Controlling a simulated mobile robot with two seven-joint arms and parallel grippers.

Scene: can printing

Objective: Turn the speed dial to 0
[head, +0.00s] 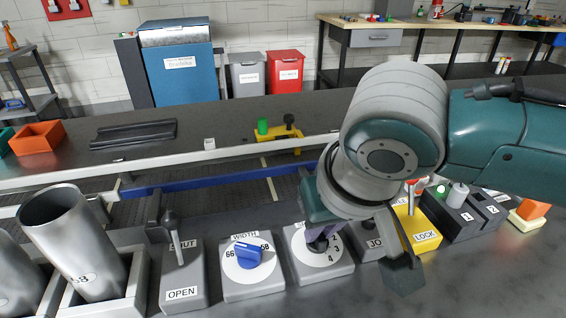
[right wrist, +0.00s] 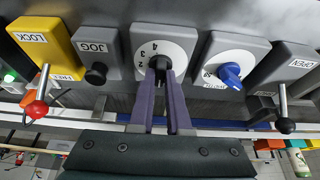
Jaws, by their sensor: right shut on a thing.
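The speed dial (head: 336,257) is a white disc with black numbers on a grey box, in the middle of the head view's front row. Its label is mostly hidden behind my right gripper. In the right wrist view the dial (right wrist: 182,54) shows 4, 3 and 2, and its black knob (right wrist: 160,63) sits between my fingertips. My right gripper (head: 318,241) reaches down onto the dial, and its purple fingers (right wrist: 162,78) are shut on the knob. I cannot read the number the knob points to. My left gripper is not in view.
Left of it are the width dial (head: 250,254) with a blue knob and a lever box (head: 184,280) marked OPEN. Right of it are the JOG box (right wrist: 97,58) and the yellow LOCK box (head: 424,230) with a red-tipped lever. A metal can (head: 70,240) stands at the left.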

